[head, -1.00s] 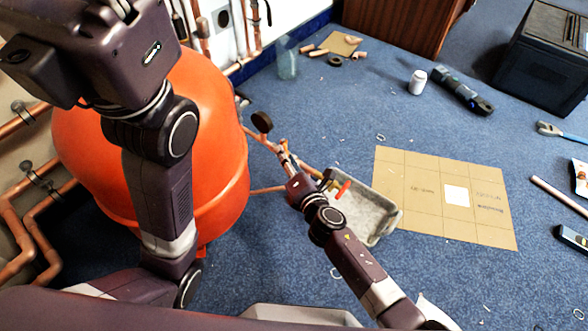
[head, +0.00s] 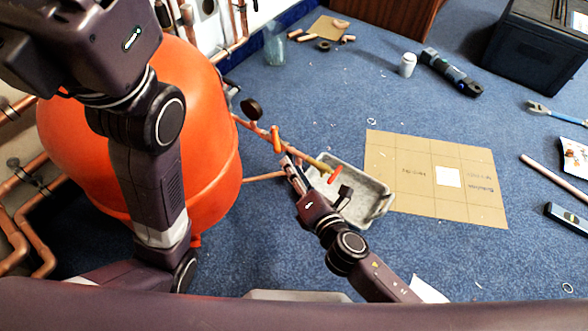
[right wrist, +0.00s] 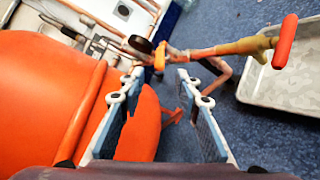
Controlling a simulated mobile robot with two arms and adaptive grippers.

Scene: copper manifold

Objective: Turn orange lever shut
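An orange lever (head: 276,138) stands on the copper pipe in front of the orange tank. In the right wrist view the orange lever (right wrist: 160,55) shows just beyond the fingertips, in line with the gap between them. A red-orange lever (head: 335,174) sits farther along, at the pipe end over the grey tray; it also shows in the right wrist view (right wrist: 285,42). My right gripper (head: 287,161) is open and empty, apart from the orange lever and below it in the head view. My left arm fills the upper left; its gripper is out of frame.
The orange tank (head: 215,140) stands close left of my right gripper. A black round part (head: 251,109) sits on the pipework. The grey tray (head: 375,205) lies under the pipe end.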

